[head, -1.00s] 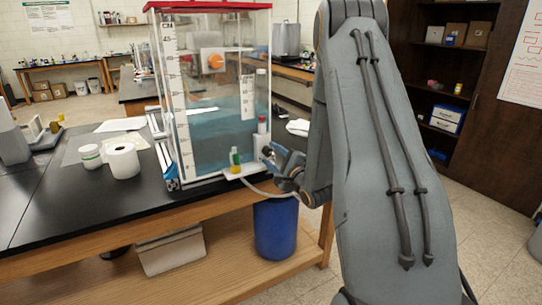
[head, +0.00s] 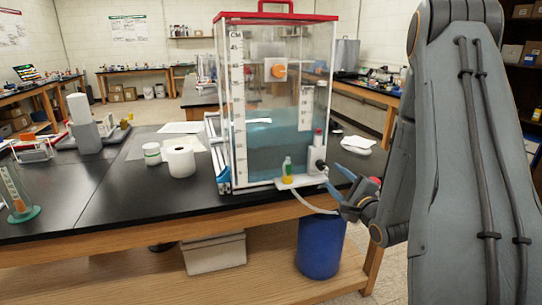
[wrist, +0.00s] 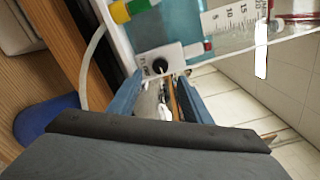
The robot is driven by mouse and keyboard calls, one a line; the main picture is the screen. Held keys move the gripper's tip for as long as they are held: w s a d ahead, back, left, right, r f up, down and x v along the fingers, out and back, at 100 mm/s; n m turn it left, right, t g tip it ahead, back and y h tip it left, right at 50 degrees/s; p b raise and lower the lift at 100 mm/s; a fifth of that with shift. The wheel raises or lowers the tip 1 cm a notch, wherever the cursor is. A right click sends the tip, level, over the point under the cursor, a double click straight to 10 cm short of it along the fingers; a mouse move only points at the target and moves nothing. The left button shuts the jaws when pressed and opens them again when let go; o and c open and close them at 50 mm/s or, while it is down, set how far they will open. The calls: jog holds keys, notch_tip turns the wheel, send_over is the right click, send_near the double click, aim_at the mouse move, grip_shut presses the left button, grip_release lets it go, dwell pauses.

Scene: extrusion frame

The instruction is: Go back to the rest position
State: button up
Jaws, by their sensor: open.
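My gripper (head: 343,192) is open and empty, at the lower right corner of the clear tank (head: 270,100). In the wrist view its two blue fingers (wrist: 157,95) stand apart, with a black round knob (wrist: 160,67) on the tank's side just beyond them. The knob (head: 320,166) also shows in the head view, apart from the fingers. My grey arm fills the right of the head view.
The tank holds blue water and stands on a black bench (head: 110,190). A paper roll (head: 180,162) and a white jar (head: 152,153) are left of it. A blue bin (head: 320,248) is below.

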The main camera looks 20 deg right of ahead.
jog(key=s+a+f+n+g+h, duration=0.1)
jog(key=s+a+f+n+g, duration=0.35)
jog(key=a+n+g, duration=0.65)
jog(key=s+a+n+g, duration=0.3)
jog(key=s+a+n, duration=0.2)
jog(key=s, duration=0.5)
jog(key=s+a+n+g, duration=0.2)
jog(key=s+a+n, duration=0.2)
jog(key=s+n, duration=0.3)
jog(key=s+r, duration=0.1)
jog(key=s, duration=0.2)
jog(key=shift+s+a+g, duration=0.2)
jog(key=shift+a+g, duration=0.2)
